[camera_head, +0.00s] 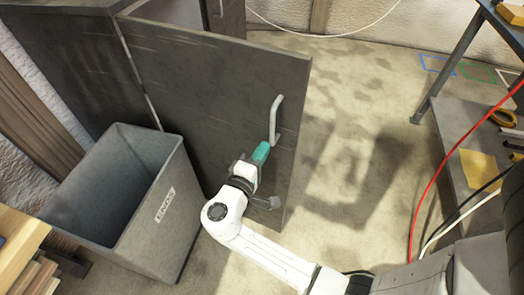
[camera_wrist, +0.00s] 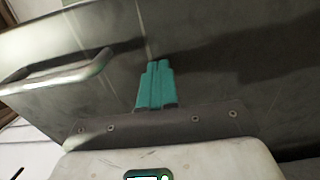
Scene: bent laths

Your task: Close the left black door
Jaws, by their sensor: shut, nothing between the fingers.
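The left black door (camera_head: 215,85) is a dark grey panel standing open from the dark cabinet (camera_head: 75,60), its free edge toward the right. A pale bar handle (camera_head: 276,118) is mounted upright near that edge. My gripper (camera_head: 263,147), with teal fingers, is at the door face just below and left of the handle's lower end. In the wrist view the closed fingertips (camera_wrist: 158,64) point at the door face (camera_wrist: 215,60), with the handle (camera_wrist: 60,72) to their left. The fingers are shut and empty. Whether they touch the door I cannot tell.
A metal workbench (camera_head: 455,125) with red and white cables is at the right. Concrete floor (camera_head: 355,100) right of the door is clear.

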